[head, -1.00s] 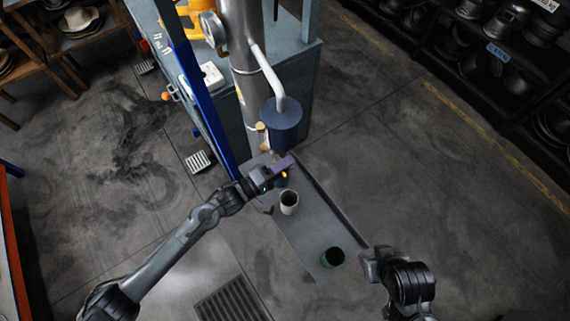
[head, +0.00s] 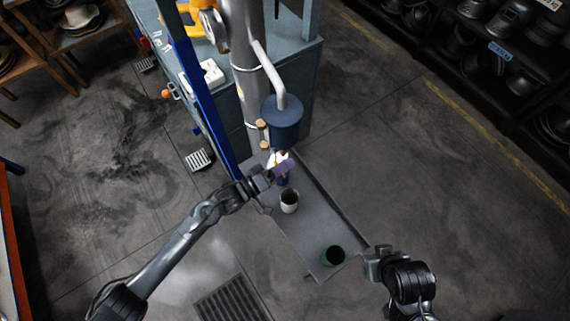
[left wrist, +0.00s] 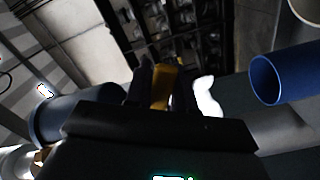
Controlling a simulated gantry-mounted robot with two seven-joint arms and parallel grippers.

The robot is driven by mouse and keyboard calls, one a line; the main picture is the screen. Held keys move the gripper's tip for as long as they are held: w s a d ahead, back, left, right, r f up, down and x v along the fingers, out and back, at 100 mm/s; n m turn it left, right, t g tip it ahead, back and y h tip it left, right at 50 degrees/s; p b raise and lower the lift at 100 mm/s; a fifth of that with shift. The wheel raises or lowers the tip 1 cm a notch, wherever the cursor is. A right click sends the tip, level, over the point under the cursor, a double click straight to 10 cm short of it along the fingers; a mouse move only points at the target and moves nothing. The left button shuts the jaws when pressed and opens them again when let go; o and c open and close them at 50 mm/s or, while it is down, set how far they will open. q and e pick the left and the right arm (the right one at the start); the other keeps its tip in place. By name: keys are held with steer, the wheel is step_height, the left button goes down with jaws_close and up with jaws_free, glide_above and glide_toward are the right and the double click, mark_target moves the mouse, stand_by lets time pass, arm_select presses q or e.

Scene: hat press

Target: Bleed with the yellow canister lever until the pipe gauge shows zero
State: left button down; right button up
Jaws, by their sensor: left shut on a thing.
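The blue canister (head: 283,115) hangs from a white pipe elbow beside the tall metal pipe (head: 243,65); it also shows in the left wrist view (left wrist: 75,118). My left gripper (head: 281,168) is just below it, shut on the yellow lever (left wrist: 161,85), which shows between the fingers in the left wrist view. A white puff (head: 279,157) comes out beside the fingers under the canister. A round gauge (head: 213,29) sits on the pipe, seen edge-on; its reading cannot be made out. My right gripper (head: 373,263) is apart at the tray's right; its fingers are unclear.
A grey tray (head: 300,240) below carries a blue cup (left wrist: 265,80), a white cup (head: 289,201) and a green cup (head: 332,256). A blue upright post (head: 205,100) stands close to my left arm. Floor on the right is clear.

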arm_select(q)
steer(key=shift+w+a+f+m, duration=0.15)
steer(key=shift+f+m, duration=0.15)
steer(key=shift+m, duration=0.4)
steer(key=c, duration=1)
jaws_free()
steer(key=shift+c, duration=0.2)
steer(key=v, duration=1)
steer(key=shift+s+a+p, duration=0.3)
steer(key=shift+p, duration=0.05)
